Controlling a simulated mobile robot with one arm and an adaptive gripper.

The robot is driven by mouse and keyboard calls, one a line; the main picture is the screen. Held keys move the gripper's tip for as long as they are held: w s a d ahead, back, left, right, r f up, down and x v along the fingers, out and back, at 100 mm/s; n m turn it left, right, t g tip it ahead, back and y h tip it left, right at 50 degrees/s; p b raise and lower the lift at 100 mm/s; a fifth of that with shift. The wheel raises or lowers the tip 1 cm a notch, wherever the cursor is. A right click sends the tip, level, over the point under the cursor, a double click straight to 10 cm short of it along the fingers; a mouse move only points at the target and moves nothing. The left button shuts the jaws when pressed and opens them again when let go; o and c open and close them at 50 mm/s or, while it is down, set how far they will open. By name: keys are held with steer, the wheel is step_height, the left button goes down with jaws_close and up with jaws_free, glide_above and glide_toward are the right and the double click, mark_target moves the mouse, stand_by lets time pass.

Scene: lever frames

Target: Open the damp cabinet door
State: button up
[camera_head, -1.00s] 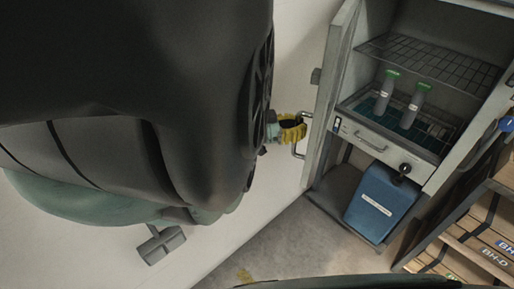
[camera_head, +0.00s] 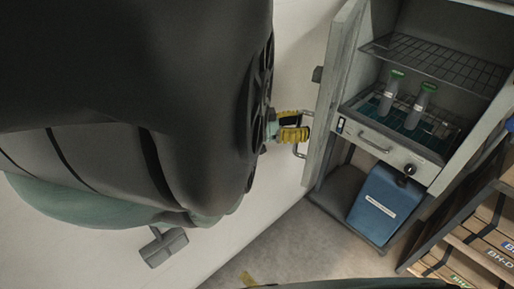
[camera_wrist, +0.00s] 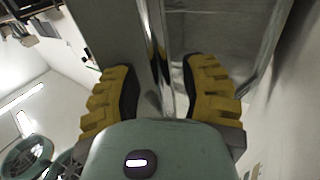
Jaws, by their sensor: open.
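The damp cabinet (camera_head: 435,30) stands at the right in the head view. Its grey door (camera_head: 332,95) stands swung open to the left, showing the inside. The door's metal bar handle (camera_head: 300,151) is on the door's outer face. My gripper (camera_head: 295,126) has yellow ridged fingers and is beside the handle, on the door's left side. In the wrist view my gripper (camera_wrist: 163,95) is open, with the shiny handle bar (camera_wrist: 157,60) showing between the two fingers. I cannot tell whether either finger touches it. My arm hides much of the left.
Inside the cabinet are a wire shelf (camera_head: 435,65) and two grey bottles with green caps (camera_head: 389,93). Below are a drawer (camera_head: 385,148) and a blue container (camera_head: 382,205). A shelf with boxes (camera_head: 485,235) stands at the right. Some floor (camera_head: 290,240) is clear.

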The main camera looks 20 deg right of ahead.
mark_target(302, 111)
steer(key=shift+r, duration=0.1)
stand_by(0.3)
steer(key=shift+d+r, duration=0.1)
steer(key=shift+r, duration=4.75)
